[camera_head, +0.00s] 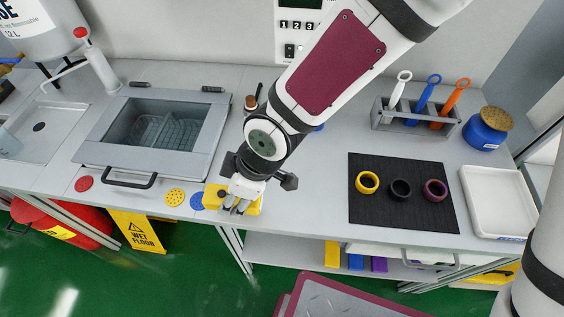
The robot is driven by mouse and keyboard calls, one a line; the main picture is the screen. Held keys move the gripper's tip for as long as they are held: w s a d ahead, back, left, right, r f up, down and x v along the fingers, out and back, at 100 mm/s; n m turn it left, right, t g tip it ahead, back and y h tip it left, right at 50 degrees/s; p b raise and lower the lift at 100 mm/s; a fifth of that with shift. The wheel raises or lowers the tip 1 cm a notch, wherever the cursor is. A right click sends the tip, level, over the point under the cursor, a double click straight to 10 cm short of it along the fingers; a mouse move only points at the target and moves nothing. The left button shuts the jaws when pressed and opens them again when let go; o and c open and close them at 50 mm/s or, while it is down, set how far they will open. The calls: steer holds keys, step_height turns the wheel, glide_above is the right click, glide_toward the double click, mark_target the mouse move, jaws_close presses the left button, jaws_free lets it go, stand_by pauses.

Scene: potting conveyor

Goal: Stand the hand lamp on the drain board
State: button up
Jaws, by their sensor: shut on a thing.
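My gripper (238,208) points down near the front edge of the counter, right of the lidded basin. It is shut on a yellow thing, which I take for the hand lamp (213,196). The fingers cover much of the lamp, and yellow shows on both sides of them. I cannot tell whether it touches the counter. The steel sink area with a round dark drain hole, seemingly the drain board (58,122), is at the far left, partly cut off by the picture edge.
The lidded basin (92,150) stands between my gripper and the sink area, with a tap (103,72) behind. Coloured discs (175,197) lie along the front edge. Right are a black mat (375,213) with three rings, a tool rack (415,124), a blue jar (484,130) and a white tray (497,202).

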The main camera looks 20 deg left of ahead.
steer(key=w+d, duration=0.1)
steer(key=w, duration=0.3)
steer(key=w+d+p, duration=0.1)
steer(key=w+d, duration=0.1)
steer(key=w, duration=0.2)
steer(key=w+d+f, duration=0.1)
steer(key=w, duration=0.2)
steer(key=shift+w+d+f+p, duration=0.1)
steer(key=shift+w+d+p, duration=0.2)
steer(key=shift+w, duration=0.1)
steer(key=shift+w+d+f+p, duration=0.1)
steer(key=shift+w+f+p, duration=0.1)
steer(key=shift+f, duration=0.7)
steer(key=shift+w+d+f+p, duration=0.1)
steer(key=shift+w+f, duration=0.1)
steer(key=shift+f, duration=0.7)
steer(key=shift+f, duration=0.1)
steer(key=o, duration=1.2)
steer(key=v, duration=1.2)
